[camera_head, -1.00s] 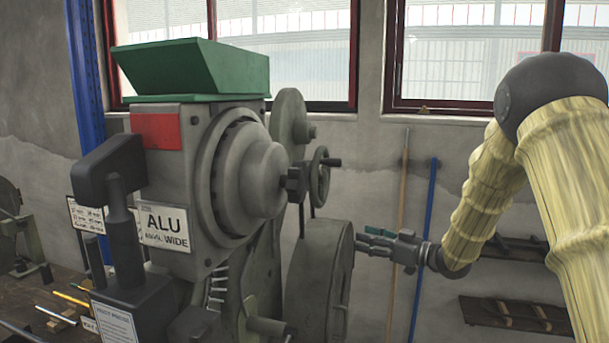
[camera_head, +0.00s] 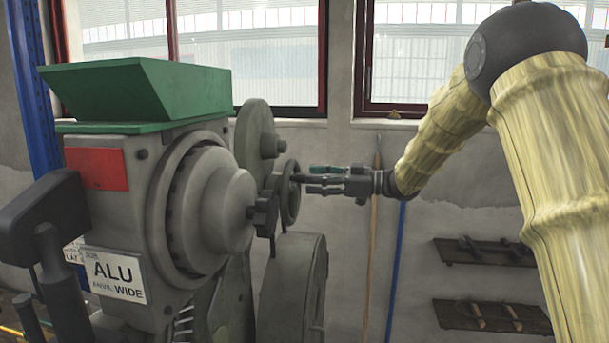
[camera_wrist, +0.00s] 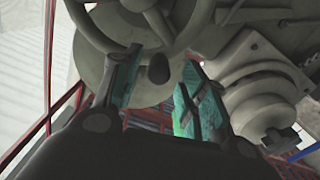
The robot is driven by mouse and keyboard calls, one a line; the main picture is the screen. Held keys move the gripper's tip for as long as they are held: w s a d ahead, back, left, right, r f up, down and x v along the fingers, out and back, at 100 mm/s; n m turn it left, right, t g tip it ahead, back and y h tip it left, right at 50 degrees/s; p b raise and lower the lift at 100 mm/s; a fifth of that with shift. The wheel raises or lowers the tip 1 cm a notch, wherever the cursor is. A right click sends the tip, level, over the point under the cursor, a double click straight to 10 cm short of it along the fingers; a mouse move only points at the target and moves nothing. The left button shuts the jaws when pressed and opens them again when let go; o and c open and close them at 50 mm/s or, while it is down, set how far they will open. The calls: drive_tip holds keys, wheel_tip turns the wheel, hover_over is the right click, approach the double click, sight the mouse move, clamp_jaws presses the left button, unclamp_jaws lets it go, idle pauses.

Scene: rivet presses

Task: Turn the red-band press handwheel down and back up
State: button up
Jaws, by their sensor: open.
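The grey press has a red band (camera_head: 97,169) on its upper body and a green hopper on top. Its small grey handwheel (camera_head: 290,194) stands upright on the right side, facing my arm. My gripper (camera_head: 312,179) is at the wheel's right side, level with its upper part, with its fingers open and pointing left. In the wrist view, the dark end of the wheel's handle (camera_wrist: 158,69) shows in the gap between the teal-padded fingers (camera_wrist: 158,92). I cannot tell whether a finger touches it. The head view partly hides the handle behind the fingers.
A large grey round housing (camera_head: 292,292) sits below the handwheel, and a grey disc (camera_head: 256,144) stands behind it. Wall shelves (camera_head: 485,252) are at the right.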

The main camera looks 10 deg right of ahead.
sight(303, 178)
drive_tip(key=shift+p+x, duration=0.55)
drive_tip(key=shift+x, duration=1.55)
clamp_jaws()
drive_tip(key=shift+d, duration=0.15)
